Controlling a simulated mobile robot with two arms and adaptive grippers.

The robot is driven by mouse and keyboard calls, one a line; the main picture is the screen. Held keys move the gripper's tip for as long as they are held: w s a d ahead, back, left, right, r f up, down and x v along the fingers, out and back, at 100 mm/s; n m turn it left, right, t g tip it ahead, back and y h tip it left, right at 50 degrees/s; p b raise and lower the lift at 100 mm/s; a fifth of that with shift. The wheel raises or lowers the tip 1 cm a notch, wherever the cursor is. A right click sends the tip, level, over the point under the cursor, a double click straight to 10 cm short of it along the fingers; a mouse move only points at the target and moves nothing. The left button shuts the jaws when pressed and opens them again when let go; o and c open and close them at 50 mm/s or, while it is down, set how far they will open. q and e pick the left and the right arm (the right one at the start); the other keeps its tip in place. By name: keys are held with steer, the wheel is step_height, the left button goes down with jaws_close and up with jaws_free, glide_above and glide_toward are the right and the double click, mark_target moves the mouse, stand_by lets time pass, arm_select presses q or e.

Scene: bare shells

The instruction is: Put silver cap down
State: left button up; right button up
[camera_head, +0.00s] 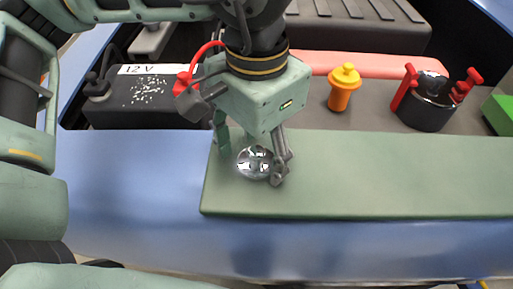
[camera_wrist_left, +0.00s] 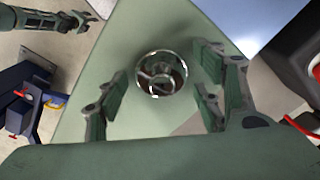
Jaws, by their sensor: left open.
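The silver cap (camera_head: 254,162) is a shiny round dome lying on the green mat (camera_head: 400,180), near its left end. It also shows in the left wrist view (camera_wrist_left: 162,73), between the fingers and a little beyond them. My left gripper (camera_head: 251,160) is open and points down over the mat, with its fingers on either side of the cap. Contact between fingers and cap cannot be made out. What looks like my right gripper (camera_wrist_left: 82,20) shows small at the top left of the left wrist view, away from the mat; its jaw state is unclear.
Behind the mat stand a black 12 V battery (camera_head: 150,92) with a red terminal cover, an orange-yellow cap (camera_head: 343,87) and a black reservoir (camera_head: 428,105) with red clips. A green block (camera_head: 499,114) is at the right. The mat's right part is clear.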

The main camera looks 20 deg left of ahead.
mark_target(257, 152)
arm_select(q)
step_height(257, 152, up, 12)
steer(key=b, duration=0.2)
stand_by(0.6)
